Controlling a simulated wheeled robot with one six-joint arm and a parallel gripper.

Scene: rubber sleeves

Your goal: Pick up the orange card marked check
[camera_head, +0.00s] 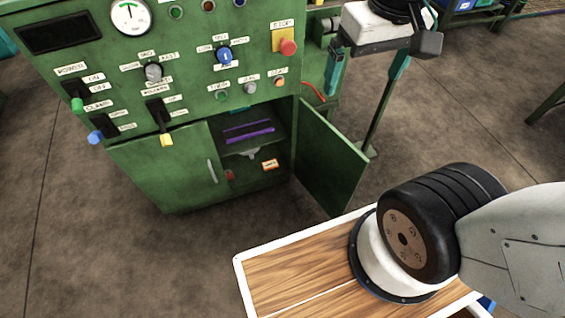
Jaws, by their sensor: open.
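A small orange card (270,164) with a pale label lies inside the open lower compartment of the green cabinet (172,172), toward its right side. Its lettering is too small to read. My gripper (365,80) is at the top right, in front of the machine's right side, with its fingers apart and nothing visible between them. It is well away from the card, up and to the right of it in the picture. The green cabinet door (330,158) stands open to the right of the compartment.
A purple strip (248,132) lies on the shelf above the card. A small red object (230,174) is at the compartment's left. The control panel has knobs, levers and a red button (288,47). A wooden tabletop (290,275) is in front. Bare floor (120,250) lies left.

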